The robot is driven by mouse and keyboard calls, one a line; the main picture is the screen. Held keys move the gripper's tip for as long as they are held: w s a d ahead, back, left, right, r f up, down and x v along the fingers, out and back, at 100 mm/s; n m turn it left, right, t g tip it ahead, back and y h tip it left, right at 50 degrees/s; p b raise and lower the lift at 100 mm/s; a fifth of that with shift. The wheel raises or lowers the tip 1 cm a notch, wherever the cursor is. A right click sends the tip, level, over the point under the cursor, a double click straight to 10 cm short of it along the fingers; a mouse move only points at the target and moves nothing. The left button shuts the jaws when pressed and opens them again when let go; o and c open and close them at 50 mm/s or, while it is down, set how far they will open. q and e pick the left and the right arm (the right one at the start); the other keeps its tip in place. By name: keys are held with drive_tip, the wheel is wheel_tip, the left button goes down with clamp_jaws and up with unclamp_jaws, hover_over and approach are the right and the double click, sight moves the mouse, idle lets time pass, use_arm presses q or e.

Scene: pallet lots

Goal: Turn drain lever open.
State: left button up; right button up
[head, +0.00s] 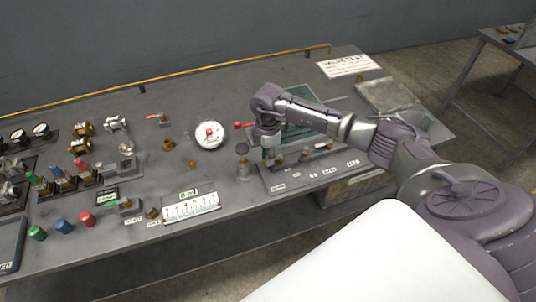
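A small lever with a red tip (240,125) sticks out just left of my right wrist, to the right of a round white dial (209,135). Another small orange-red handle (155,117) lies farther left on the bench. No label marks either one legibly, so I cannot tell which is the drain lever. My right gripper (268,157) points down over the bench, at the left end of a framed panel (285,186) with a row of small labelled fittings. Its fingers are small and partly hidden, and whether they touch anything is unclear. My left gripper is out of view.
The grey bench (120,240) holds valves, gauges and coloured knobs on the left. A white scale plate (191,207) lies near the front edge. A brass rail (190,72) runs along the back. A sign (348,65) lies at back right, and another table (510,45) stands beyond.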

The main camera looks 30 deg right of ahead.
clamp_jaws()
drive_tip(key=shift+s+n, duration=0.1)
drive_tip(key=shift+n, duration=0.2)
drive_tip(key=n, duration=0.1)
drive_tip(key=s+n+b, duration=0.1)
drive_tip(key=n, duration=0.1)
drive_tip(key=n+b, duration=0.1)
drive_tip(key=shift+s+n, duration=0.25)
drive_tip(key=shift+n, duration=0.05)
drive_tip(key=n+b, duration=0.1)
drive_tip(key=s+n, duration=0.1)
drive_tip(key=n, duration=0.1)
drive_tip(key=shift+s+d+f+n+b, duration=0.1)
drive_tip(key=shift+d+n+b, duration=0.2)
drive_tip(key=shift+b, duration=0.1)
drive_tip(key=n+b, duration=0.1)
drive_tip(key=n, duration=0.1)
drive_tip(key=s+d+n+b, duration=0.1)
drive_tip(key=n+b, duration=0.1)
drive_tip(key=n, duration=0.1)
drive_tip(key=shift+s+d, duration=0.15)
drive_tip(key=shift+s+d+n+b, duration=0.15)
drive_tip(key=shift+d+n+b, duration=0.15)
drive_tip(key=shift+n+b, duration=0.55)
drive_tip(key=shift+s+d+n+b, duration=0.1)
drive_tip(key=shift+d+n+b, duration=0.3)
drive_tip(key=shift+n, duration=0.75)
drive_tip(key=shift+a+r, duration=0.1)
drive_tip(key=shift+r, duration=0.1)
